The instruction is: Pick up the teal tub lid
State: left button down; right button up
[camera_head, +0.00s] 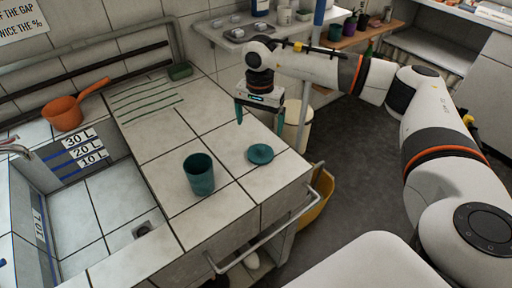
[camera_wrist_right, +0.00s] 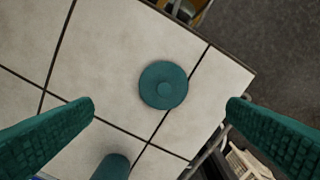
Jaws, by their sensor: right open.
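My right gripper (camera_head: 260,116) is open and empty, above the counter and behind the lid in the head view. The teal tub (camera_head: 200,175) stands upright and open to the left of the lid; part of a teal thing, likely this tub (camera_wrist_right: 112,168), shows at the bottom of the wrist view. My left gripper is not in view.
An orange dipper (camera_head: 66,112) rests by the sunken basin at left. A metal rail (camera_head: 270,236) runs along the front edge. A yellow bucket (camera_head: 316,200) stands beyond the right edge. Tiles around the lid are clear.

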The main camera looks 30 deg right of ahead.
aim_at(261, 146)
jog(key=f, duration=0.4)
jog(key=shift+s, duration=0.3)
jog(key=shift+w+f+p, duration=0.15)
jog(key=shift+f+p, duration=0.25)
jog(key=shift+f, duration=0.2)
jog(key=f, duration=0.2)
jog(key=f+p, duration=0.1)
jog(key=f, duration=0.1)
jog(key=shift+d+f, duration=0.2)
jog(key=shift+f, duration=0.15)
jog(key=shift+c, duration=1)
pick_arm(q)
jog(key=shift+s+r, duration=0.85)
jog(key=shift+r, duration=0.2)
pick_arm(e)
jog(key=c, duration=0.9)
